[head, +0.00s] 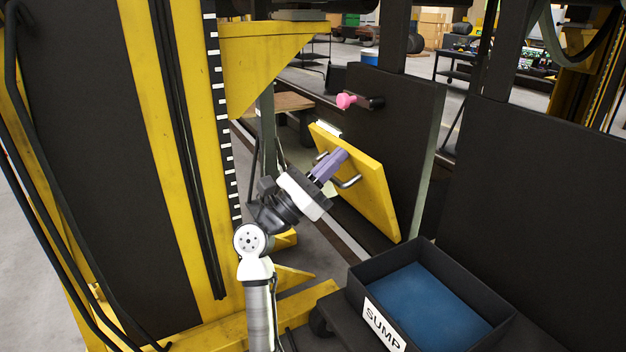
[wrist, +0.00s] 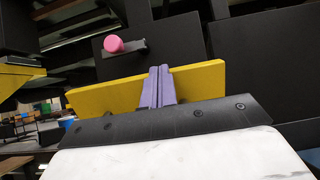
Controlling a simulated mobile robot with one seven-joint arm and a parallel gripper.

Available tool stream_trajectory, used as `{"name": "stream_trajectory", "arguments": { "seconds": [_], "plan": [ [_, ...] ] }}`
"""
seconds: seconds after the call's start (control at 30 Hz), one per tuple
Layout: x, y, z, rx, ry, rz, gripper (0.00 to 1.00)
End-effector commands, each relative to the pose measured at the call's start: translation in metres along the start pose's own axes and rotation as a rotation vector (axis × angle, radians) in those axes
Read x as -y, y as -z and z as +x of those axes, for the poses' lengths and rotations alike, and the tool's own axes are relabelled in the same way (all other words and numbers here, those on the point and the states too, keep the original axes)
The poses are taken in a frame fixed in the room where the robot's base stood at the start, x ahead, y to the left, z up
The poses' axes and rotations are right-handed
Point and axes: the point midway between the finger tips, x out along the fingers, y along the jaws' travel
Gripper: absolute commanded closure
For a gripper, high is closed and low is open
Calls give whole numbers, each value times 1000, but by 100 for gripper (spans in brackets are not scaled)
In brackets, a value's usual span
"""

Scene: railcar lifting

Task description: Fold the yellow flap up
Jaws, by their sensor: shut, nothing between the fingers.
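The yellow flap (head: 372,190) is a flat plate that leans outward at a tilt from a dark upright panel (head: 396,130). A bent grey handle (head: 347,182) stands out from its face. My gripper (head: 338,160), with purple fingers, is in front of the flap by the handle; whether it touches is unclear. The fingers are together with nothing between them. In the wrist view the closed fingers (wrist: 158,84) overlap the yellow flap (wrist: 205,80), and the handle is mostly hidden. A pink knob (head: 345,101) on a dark bracket is on the panel above the flap; it also shows in the wrist view (wrist: 114,44).
A black tray labelled SUMP (head: 383,327) with a blue inside stands at the lower right, below the flap. A yellow and black column (head: 180,130) stands close on the left, with a yellow bracket (head: 262,60) above my arm. Another dark panel (head: 540,190) is on the right.

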Motion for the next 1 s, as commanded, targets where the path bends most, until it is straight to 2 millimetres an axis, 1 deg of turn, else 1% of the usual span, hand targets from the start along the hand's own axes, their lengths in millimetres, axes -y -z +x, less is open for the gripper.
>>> {"name": "stream_trajectory", "arguments": {
  "seconds": [0.03, 0.1, 0.2, 0.3, 0.5, 0.7, 1.0],
  "plan": [
    [1, -1, 14, -2, 4, 0, 100],
    [0, -2, 26, -73, 2, 8, 100],
    [0, 4, 42, -142, 2, 3, 100],
    [1, 10, 57, -135, 3, 0, 100],
    [0, 18, 77, -133, 1, 0, 100],
    [0, 23, 87, -132, -1, 0, 100],
    [0, 25, 91, -132, -1, 0, 100]
  ]
}}
